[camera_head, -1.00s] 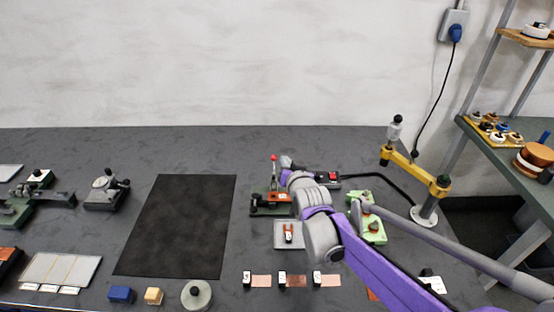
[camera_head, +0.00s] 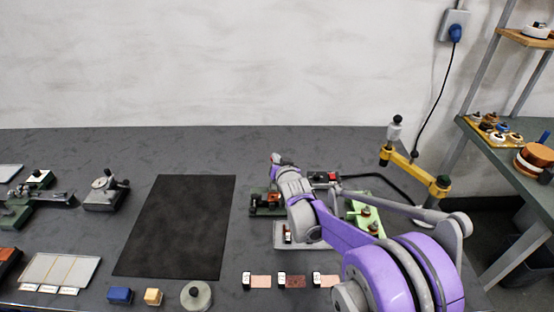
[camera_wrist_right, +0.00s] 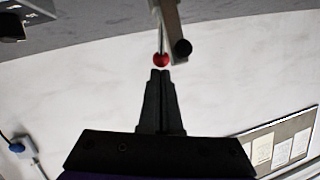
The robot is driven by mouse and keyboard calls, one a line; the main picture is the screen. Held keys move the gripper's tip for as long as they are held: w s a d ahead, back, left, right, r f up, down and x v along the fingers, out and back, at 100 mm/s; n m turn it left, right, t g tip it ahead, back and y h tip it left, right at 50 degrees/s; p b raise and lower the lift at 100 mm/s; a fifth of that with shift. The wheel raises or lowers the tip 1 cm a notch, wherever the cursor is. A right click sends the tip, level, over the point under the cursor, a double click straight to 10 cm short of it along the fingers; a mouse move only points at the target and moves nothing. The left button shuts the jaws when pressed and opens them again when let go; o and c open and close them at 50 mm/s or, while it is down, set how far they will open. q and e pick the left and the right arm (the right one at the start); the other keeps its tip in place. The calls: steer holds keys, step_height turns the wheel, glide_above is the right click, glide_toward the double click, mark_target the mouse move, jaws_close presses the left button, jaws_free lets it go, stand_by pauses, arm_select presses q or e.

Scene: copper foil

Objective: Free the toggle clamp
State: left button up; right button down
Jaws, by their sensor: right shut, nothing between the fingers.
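The toggle clamp (camera_head: 258,203) has a dark green base and stands right of the black mat in the head view. My right arm covers part of it, and its lever is hidden there. In the right wrist view the lever's red ball knob (camera_wrist_right: 161,60) sits on a thin rod, beside a bar with a black end. My right gripper (camera_wrist_right: 160,73) is shut and empty. Its fingertips appear right at the red knob, but I cannot tell if they touch it. My left gripper is not in view.
The black mat (camera_head: 180,225) lies clear to the left. A grey tray (camera_head: 283,240) stands in front of the clamp, and a green fixture (camera_head: 365,215) stands right of it. A yellow jointed arm (camera_head: 415,170) stands at the back right. Copper pieces (camera_head: 262,282) lie near the front.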

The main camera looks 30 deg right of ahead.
steer(key=shift+w+d+f+g+y, duration=0.15)
steer(key=shift+w+f+g+y, duration=0.15)
steer(key=shift+w+f+g, duration=0.2)
steer(key=shift+s, duration=0.25)
steer(key=w+r+p+v, duration=0.1)
steer(key=r+v, duration=0.2)
steer(key=v, duration=1)
steer(key=shift+d+p, duration=0.25)
steer(key=shift+p, duration=0.1)
